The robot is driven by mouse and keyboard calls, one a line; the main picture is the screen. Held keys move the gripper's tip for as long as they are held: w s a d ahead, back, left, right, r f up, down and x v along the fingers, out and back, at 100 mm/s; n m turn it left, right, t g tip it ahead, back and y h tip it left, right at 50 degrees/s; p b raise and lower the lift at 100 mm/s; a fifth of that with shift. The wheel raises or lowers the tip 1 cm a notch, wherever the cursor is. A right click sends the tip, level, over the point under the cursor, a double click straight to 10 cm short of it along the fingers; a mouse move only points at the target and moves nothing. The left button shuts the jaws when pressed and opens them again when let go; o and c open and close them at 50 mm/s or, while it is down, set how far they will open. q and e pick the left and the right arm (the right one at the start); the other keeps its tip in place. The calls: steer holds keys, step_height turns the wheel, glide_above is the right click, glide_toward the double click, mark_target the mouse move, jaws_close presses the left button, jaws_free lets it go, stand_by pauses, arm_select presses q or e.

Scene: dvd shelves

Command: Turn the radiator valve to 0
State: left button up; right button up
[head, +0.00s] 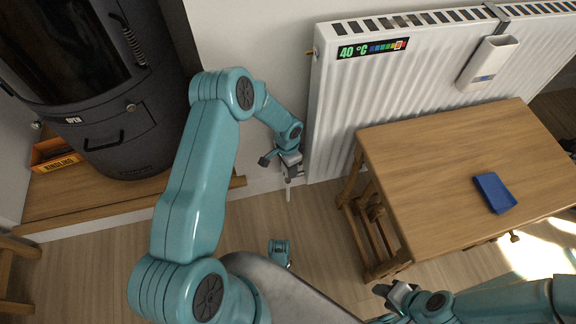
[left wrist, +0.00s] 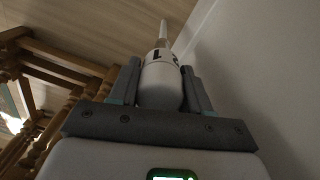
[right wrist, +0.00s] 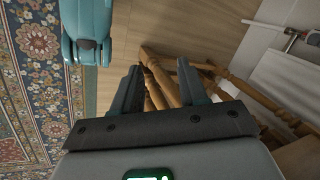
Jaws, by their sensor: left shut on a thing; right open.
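The white radiator (head: 400,95) hangs on the wall, with a display (head: 372,49) at its upper left corner reading 40 °C. The display's colour bar has a marker box at its orange-red end. The white radiator valve (left wrist: 162,80) sits between the fingers of my left gripper (left wrist: 160,85) in the left wrist view, with dark marks on its neck. In the head view my left gripper (head: 290,168) is at the radiator's lower left corner and largely hides the valve. My right gripper (head: 386,293) is open and empty, low in front of the table.
A wooden table (head: 440,180) with a blue book (head: 494,193) stands before the radiator. Wooden legs are close to the right gripper in the right wrist view. A black stove (head: 100,90) and a kindling box (head: 52,155) are at left. A patterned rug (right wrist: 40,90) lies on the floor.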

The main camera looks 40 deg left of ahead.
arm_select(q)
steer(key=shift+m, duration=0.6)
steer(key=o, duration=1)
steer(key=shift+o, duration=0.2)
step_height(320, 180, up, 16)
steer(key=p, duration=0.6)
steer(key=shift+w+a+r, duration=0.15)
steer(key=shift+a+r, duration=0.05)
steer(key=shift+a, duration=0.1)
